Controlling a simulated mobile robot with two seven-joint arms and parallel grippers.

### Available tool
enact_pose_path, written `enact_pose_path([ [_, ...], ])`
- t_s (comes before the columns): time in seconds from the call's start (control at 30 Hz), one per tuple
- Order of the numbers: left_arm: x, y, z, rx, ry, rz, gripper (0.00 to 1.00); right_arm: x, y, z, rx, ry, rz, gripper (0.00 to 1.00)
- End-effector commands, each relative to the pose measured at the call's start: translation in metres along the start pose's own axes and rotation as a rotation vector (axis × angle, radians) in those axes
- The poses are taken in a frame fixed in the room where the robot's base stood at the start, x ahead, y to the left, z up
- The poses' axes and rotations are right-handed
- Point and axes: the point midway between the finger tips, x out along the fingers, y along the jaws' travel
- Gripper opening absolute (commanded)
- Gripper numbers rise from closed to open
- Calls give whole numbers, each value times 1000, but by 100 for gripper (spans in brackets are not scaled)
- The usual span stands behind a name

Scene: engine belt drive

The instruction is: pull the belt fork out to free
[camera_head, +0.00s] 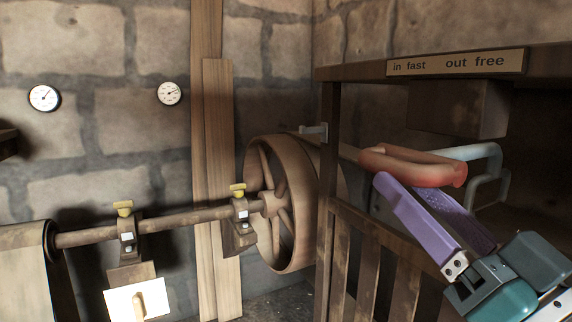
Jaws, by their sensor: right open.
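The belt fork's handle (412,165) is a red, rounded grip, right of centre, in front of the dark wooden frame's opening. A pale grey bent bar (478,153) runs from behind the grip to the right; how they join is partly hidden. My right gripper (403,190) comes up from the lower right with its purple fingers apart. Its fingertips are at the underside of the red grip; I cannot tell whether they touch it. The sign (455,63) above reads "in fast" at left and "out free" at right. My left gripper is not in view.
A wooden frame (327,165) with a slatted rail (372,265) stands left of and below the handle. A large spoked pulley (290,205) on a shaft (185,219) is further left. Two gauges (44,98) (169,93) hang on the stone wall. A dark box (457,108) sits above the handle.

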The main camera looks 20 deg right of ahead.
Motion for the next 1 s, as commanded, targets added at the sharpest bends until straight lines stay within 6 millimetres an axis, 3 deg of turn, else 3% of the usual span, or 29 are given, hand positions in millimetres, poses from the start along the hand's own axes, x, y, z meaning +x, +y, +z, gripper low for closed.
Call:
enact_pose_path([
  [0.1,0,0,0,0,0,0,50,22,0,-1,0,4,-1,58],
  [0.23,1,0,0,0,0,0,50,37,0,0,0,1,0,58],
  [0.63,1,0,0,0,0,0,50,45,0,1,0,-3,0,57],
  [1.0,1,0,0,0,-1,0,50,45,0,1,-1,-3,0,15],
])
